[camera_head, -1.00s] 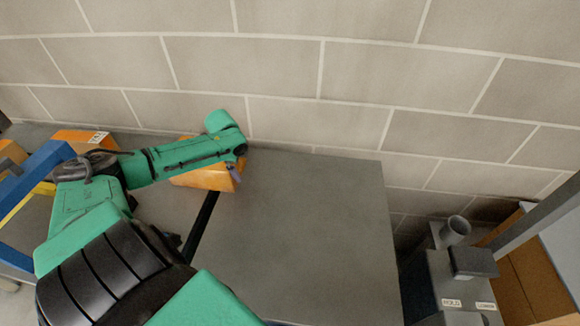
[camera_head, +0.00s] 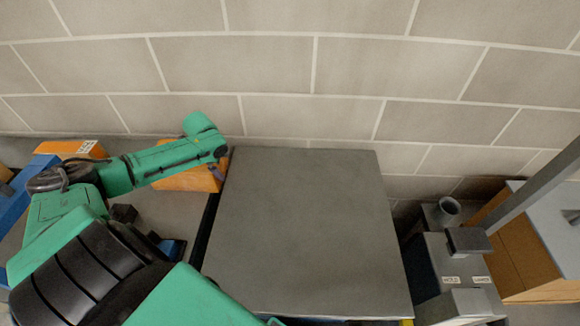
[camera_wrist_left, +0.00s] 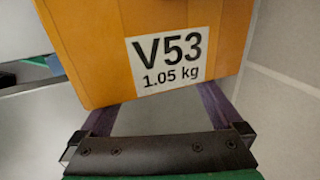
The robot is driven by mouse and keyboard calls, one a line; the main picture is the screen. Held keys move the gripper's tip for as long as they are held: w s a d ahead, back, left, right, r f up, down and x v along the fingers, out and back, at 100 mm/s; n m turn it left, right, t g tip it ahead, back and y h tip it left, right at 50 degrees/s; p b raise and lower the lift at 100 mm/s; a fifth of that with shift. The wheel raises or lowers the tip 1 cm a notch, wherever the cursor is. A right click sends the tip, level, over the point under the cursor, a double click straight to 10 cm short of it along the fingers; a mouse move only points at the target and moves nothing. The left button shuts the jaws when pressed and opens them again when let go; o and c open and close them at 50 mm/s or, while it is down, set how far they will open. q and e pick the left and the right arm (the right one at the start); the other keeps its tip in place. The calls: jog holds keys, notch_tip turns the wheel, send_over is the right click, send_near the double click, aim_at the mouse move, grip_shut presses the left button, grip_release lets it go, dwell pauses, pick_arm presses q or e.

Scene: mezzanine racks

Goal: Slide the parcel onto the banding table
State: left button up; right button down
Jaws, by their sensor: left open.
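The parcel is an orange box (camera_head: 188,180) on the grey surface at the left, beside the dark gap along the banding table's left edge. The banding table (camera_head: 305,225) has a bare grey top in the middle of the head view. My left gripper (camera_head: 219,170) is at the parcel's far right end, partly hidden by its own wrist. In the left wrist view an orange box (camera_wrist_left: 95,65) labelled "V53 1.05 kg" fills the upper middle. The purple fingers of the open gripper (camera_wrist_left: 158,112) stand apart at its lower edge, their tips partly hidden. My right gripper is out of view.
Another orange box (camera_head: 72,148) with a white label stands at the far left, near a blue frame (camera_head: 18,190). A block wall (camera_head: 300,70) closes off the back. A grey machine with a round pipe (camera_head: 447,210) and a brown carton (camera_head: 520,265) are at the right.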

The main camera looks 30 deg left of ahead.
pick_arm(q)
jog(key=shift+s+a, duration=0.1)
jog(key=shift+a, duration=0.05)
jog(key=shift+s+a, duration=0.1)
jog(key=shift+a, duration=0.1)
dwell(0.5)
jog(key=shift+s+a+p, duration=0.5)
jog(key=shift+a+p, duration=0.3)
jog(key=shift+p, duration=0.05)
dwell(0.6)
